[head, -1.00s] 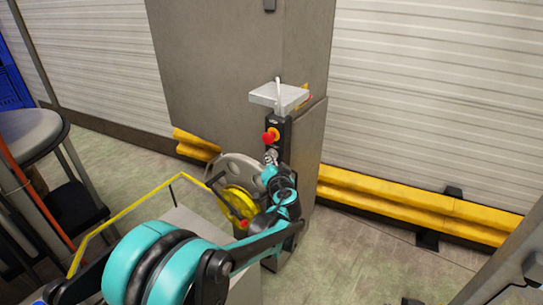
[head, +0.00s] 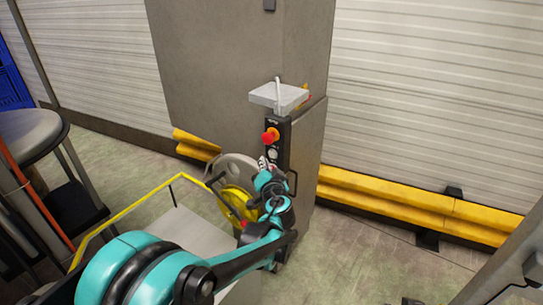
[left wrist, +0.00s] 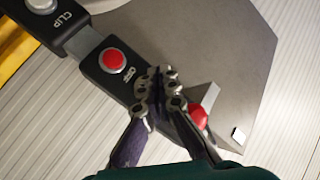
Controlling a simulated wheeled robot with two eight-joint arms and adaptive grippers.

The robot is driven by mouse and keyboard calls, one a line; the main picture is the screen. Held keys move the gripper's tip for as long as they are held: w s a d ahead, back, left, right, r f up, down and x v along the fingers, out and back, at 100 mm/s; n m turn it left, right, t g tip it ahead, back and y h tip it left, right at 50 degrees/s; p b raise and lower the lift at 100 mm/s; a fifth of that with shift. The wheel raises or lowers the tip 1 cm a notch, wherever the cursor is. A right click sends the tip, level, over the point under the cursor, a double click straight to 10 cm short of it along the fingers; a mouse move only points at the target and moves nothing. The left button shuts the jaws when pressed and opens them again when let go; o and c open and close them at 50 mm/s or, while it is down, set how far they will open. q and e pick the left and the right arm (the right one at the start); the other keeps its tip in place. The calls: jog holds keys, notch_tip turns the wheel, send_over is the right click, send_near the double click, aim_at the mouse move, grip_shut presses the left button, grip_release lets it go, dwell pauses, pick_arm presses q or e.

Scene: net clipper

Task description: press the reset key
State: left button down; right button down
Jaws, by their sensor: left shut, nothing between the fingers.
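A narrow black control panel (head: 283,143) runs down the grey post. I cannot read which key is reset. A pale button (left wrist: 42,4) beside the word CLIP is farther off. My right gripper is out of view.
A grey tray (head: 279,96) juts out above the panel. A yellow reel (head: 237,200) and a yellow rail (head: 125,212) stand close to my left arm. A round stool (head: 30,135) is at the left. Yellow barriers (head: 420,207) line the wall; open floor is at the right.

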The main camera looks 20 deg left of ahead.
pick_arm(q)
jog(key=s, duration=0.1)
jog(key=s+a, duration=0.1)
jog(key=s, duration=0.1)
jog(key=shift+s+a, duration=0.15)
jog(key=shift+s, duration=0.05)
dwell(0.5)
jog(key=s+a+f+n+g+h+b, duration=0.1)
jog(key=s+f+g+b, duration=0.25)
jog(key=s+f, duration=0.35)
jog(key=s+a+f+n+g+h+b, duration=0.15)
jog(key=s+f+b, duration=0.25)
jog(key=s, duration=0.6)
jog(key=s+d+f+g+h+b, duration=0.2)
jog(key=s+d+f+h+b, duration=0.1)
jog(key=s+d+f, duration=0.4)
jog(key=s+f+h, duration=0.1)
jog(key=s+f, duration=0.2)
jog(key=s, duration=0.2)
jog(key=shift+s+g+b, duration=0.3)
jog(key=shift+s+g, duration=0.05)
jog(key=shift+g, duration=0.05)
